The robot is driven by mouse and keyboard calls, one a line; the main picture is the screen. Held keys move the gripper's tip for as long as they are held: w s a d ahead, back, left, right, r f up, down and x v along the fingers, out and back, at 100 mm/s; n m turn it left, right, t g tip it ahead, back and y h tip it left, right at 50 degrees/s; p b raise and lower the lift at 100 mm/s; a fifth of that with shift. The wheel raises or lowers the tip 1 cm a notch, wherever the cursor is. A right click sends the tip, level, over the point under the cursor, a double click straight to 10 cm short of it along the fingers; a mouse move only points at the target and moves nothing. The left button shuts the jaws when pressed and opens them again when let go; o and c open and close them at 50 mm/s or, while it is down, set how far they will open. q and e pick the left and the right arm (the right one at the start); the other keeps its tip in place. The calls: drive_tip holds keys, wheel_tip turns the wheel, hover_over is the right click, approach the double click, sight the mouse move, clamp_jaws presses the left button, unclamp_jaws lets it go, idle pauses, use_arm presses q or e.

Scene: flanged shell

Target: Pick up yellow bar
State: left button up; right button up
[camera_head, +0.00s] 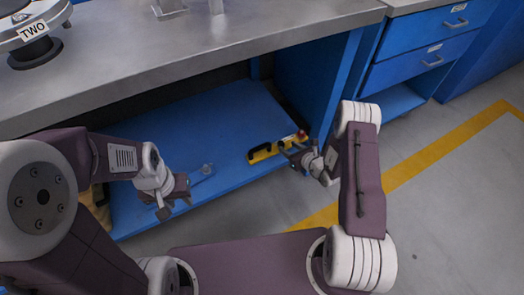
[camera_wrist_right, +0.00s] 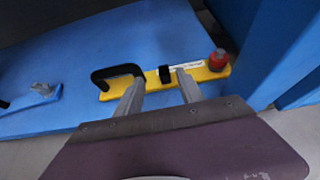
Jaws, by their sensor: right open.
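The yellow bar (camera_head: 262,152) lies on the blue lower shelf near its front edge. In the right wrist view the yellow bar (camera_wrist_right: 214,75) shows a black handle at its left end, a black band, a white label and a red knob at its right end. My right gripper (camera_head: 288,149) is at the bar's right part in the head view. In the wrist view its open fingers (camera_wrist_right: 160,82) overlap the bar's near edge; contact cannot be told. My left gripper (camera_head: 174,203) hangs at the shelf's front, left of the bar, fingers apart and empty.
The blue shelf (camera_head: 225,115) lies under a grey metal worktop (camera_head: 230,45). A blue upright panel (camera_head: 318,75) bounds the shelf on the right. Blue drawers (camera_head: 425,45) stand beyond it.

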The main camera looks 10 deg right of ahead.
sight(281, 141)
drive_tip(key=shift+w+d+f, duration=0.1)
drive_tip(key=shift+d+f, duration=0.05)
drive_tip(key=shift+d, duration=0.05)
drive_tip(key=b+x, duration=0.3)
drive_tip(key=shift+w+a+f, duration=0.1)
drive_tip(key=shift+w+f, duration=0.05)
drive_tip(key=shift+f, duration=0.2)
drive_tip(key=shift+w+r, duration=0.15)
drive_tip(key=b+x, duration=0.4)
drive_tip(key=shift+w+f+b, duration=0.25)
drive_tip(key=shift+f+b, duration=0.05)
drive_tip(key=shift+f, duration=0.1)
drive_tip(key=shift+w, duration=0.2)
drive_tip(key=shift+r, duration=0.15)
clamp_jaws()
